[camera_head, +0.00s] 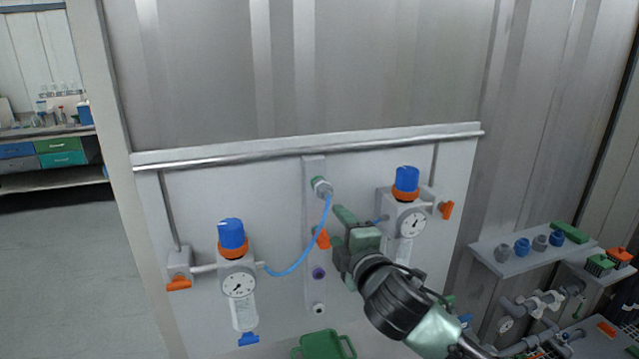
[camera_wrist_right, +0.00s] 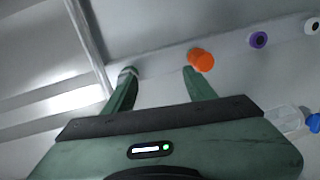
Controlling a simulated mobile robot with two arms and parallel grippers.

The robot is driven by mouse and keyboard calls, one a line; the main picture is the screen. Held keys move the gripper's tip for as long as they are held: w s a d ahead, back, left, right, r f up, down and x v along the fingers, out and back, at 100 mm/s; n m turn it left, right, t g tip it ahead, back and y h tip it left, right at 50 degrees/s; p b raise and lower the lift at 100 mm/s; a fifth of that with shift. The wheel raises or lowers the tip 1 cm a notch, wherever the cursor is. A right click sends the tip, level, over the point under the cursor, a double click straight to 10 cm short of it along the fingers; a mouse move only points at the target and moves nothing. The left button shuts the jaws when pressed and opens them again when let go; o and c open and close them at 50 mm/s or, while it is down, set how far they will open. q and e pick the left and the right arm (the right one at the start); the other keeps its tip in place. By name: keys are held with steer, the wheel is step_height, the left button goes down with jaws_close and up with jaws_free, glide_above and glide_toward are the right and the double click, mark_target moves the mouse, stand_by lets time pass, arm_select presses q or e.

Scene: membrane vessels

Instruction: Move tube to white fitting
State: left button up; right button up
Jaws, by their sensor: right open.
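A thin blue tube (camera_head: 299,262) runs in a curve from the left regulator (camera_head: 239,284) up to the green fitting (camera_head: 320,186) at the top of a vertical strip. The white fitting (camera_head: 319,309) is lowest on that strip, and it also shows at the right in the wrist view (camera_wrist_right: 312,25). My right gripper (camera_head: 337,229) is open, just right of the tube's upper part. In the wrist view its fingers (camera_wrist_right: 158,76) are spread, with nothing clearly between them. The left finger covers part of the green fitting there. My left gripper is not in view.
An orange fitting (camera_wrist_right: 201,59) is close to the right finger, and a purple fitting (camera_head: 318,272) sits below it on the strip. A right regulator (camera_head: 410,222) stands behind my gripper. A green tray (camera_head: 322,345) is below. A metal rail (camera_head: 240,151) crosses above.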

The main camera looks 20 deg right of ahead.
mark_target(328, 197)
steer(key=shift+n+t, duration=0.5)
steer(key=shift+n, duration=0.1)
steer(key=r, duration=0.1)
steer(key=s+r, duration=0.1)
steer(key=r, duration=0.1)
steer(key=a+r, duration=0.1)
steer(key=r, duration=0.1)
steer(key=shift+s+r, duration=0.15)
steer(key=shift+s, duration=0.25)
steer(key=shift+w, duration=0.15)
steer(key=shift+w, duration=0.25)
steer(key=w, duration=0.6)
steer(key=shift+w+a, duration=0.1)
steer(key=shift+w, duration=1.05)
steer(key=shift+p, duration=0.55)
jaws_close()
